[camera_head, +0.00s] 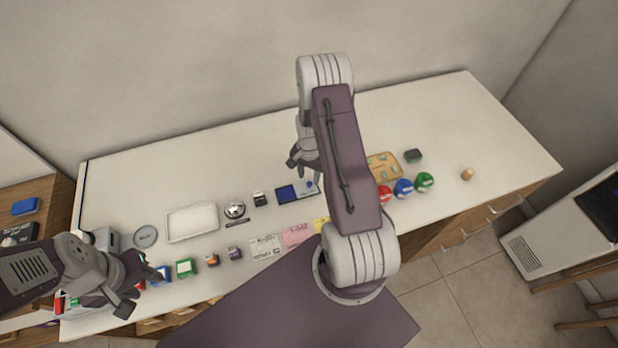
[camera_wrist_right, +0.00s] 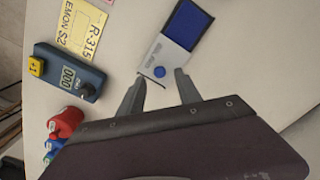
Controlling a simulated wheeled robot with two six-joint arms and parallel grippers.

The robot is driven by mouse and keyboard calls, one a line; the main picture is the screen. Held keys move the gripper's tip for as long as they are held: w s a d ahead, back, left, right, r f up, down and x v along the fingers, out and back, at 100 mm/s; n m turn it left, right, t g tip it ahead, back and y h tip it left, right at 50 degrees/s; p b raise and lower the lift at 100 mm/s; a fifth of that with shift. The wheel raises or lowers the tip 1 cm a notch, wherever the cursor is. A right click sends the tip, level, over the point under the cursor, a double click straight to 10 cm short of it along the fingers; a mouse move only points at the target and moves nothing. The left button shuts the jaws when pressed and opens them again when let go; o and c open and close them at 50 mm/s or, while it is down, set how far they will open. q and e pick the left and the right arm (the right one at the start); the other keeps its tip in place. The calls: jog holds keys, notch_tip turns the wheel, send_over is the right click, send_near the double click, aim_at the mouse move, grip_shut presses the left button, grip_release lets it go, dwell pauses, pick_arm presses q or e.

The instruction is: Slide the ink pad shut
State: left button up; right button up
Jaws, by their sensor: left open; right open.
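The ink pad (camera_head: 287,194) lies on the white counter, left of my right forearm in the head view. In the right wrist view the ink pad (camera_wrist_right: 188,24) shows a dark blue pad at its far end. In the head view my right gripper (camera_head: 302,162) hangs above the counter. My left gripper (camera_head: 143,285) is open over the counter's left front.
A blue counter device (camera_wrist_right: 70,75) with a yellow button and labels (camera_wrist_right: 85,28) lie near the ink pad. Red (camera_head: 384,194), blue (camera_head: 403,189) and green (camera_head: 425,182) round items stand to the right. A white tray (camera_head: 192,238) and bell (camera_head: 234,209) are left. The counter's back is clear.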

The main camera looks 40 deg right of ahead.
aim_at(309, 183)
notch_tip(309, 183, down, 3)
jog(key=shift+f, duration=0.15)
grip_shut()
dwell(1.4)
